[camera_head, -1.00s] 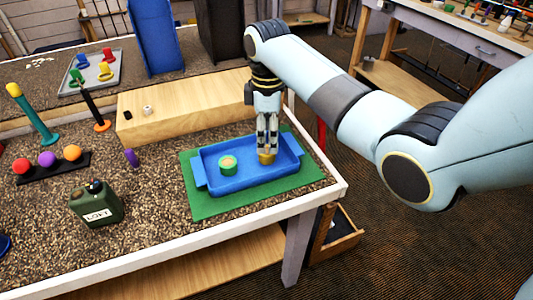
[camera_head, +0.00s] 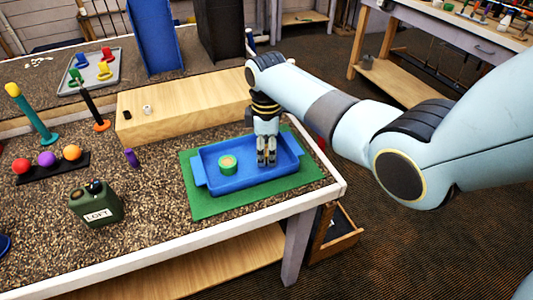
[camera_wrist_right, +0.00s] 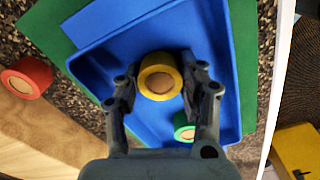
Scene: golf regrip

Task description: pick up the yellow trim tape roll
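The yellow trim tape roll (camera_wrist_right: 160,76) lies in the blue tray (camera_wrist_right: 98,62). In the right wrist view it is between the fingers of my right gripper (camera_wrist_right: 158,77), close to both fingertips. These fingers look open, and I cannot tell whether they touch the roll. In the head view my right gripper (camera_head: 266,164) points down into the blue tray (camera_head: 220,183) and hides the yellow roll. A green tape roll (camera_head: 228,164) stands left of the gripper in the tray; it also shows in the wrist view (camera_wrist_right: 184,128). My left gripper is not in view.
The tray sits on a green mat (camera_head: 203,208) near the bench's front right corner. A wooden block (camera_head: 185,108) stands behind it. A green LOFT can (camera_head: 96,203) and a ball rack (camera_head: 50,170) are to the left. A red roll (camera_wrist_right: 27,78) lies outside the tray.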

